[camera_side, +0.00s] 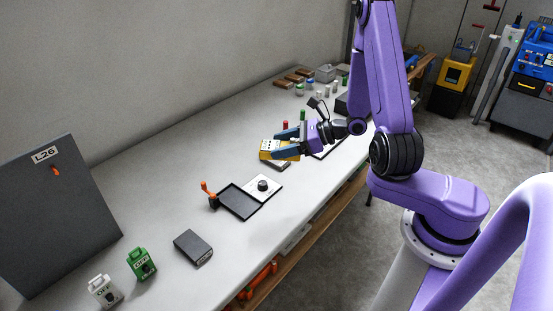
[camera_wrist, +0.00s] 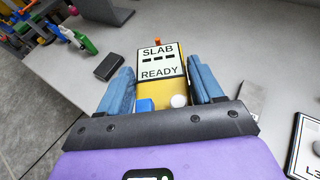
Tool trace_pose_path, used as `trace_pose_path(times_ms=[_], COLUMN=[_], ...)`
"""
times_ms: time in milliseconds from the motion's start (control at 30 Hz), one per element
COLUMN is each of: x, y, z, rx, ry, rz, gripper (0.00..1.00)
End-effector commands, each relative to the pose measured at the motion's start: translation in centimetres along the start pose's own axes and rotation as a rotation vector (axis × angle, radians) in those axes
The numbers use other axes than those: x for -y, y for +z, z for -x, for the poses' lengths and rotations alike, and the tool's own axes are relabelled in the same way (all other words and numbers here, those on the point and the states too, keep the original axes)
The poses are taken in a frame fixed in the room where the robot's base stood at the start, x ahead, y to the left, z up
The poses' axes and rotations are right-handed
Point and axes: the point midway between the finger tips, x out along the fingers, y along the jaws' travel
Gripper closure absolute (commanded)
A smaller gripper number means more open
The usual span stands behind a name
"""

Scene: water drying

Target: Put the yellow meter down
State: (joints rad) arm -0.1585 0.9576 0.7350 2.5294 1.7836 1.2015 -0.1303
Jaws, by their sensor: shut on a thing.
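The yellow meter (camera_wrist: 160,88) is a small box with a screen reading "SLAB", dashes and "READY"; it has a blue and a white button at its near end. In the side view the yellow meter (camera_side: 272,151) is around the middle of the bench. My gripper (camera_wrist: 165,85) has its two blue fingers on either side of the meter, shut on it. In the side view my gripper (camera_side: 284,146) reaches in from the right. The meter appears close to the bench top; I cannot tell whether it touches.
The grey bench (camera_side: 175,200) has free room at its left. A black tray with a white dial plate (camera_side: 263,186), a dark box (camera_side: 193,247), green (camera_side: 142,264) and white (camera_side: 104,291) tagged blocks, and an upright L26 panel (camera_side: 60,210) stand nearer the camera.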

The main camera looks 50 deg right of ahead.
Motion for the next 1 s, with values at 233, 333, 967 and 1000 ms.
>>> trace_pose_path(times_ms=[233, 333, 967, 1000], x=[5.2, 6.6, 9.3, 9.5], y=[-2.3, -3.2, -4.5, -4.5], z=[2.2, 3.2, 3.1, 3.0], rx=[0.001, 0.001, 0.002, 0.002], ry=[-0.354, -0.456, -0.561, -0.561], rz=[-0.149, -0.189, -0.232, -0.231], gripper=[0.81, 0.81, 0.81, 0.81])
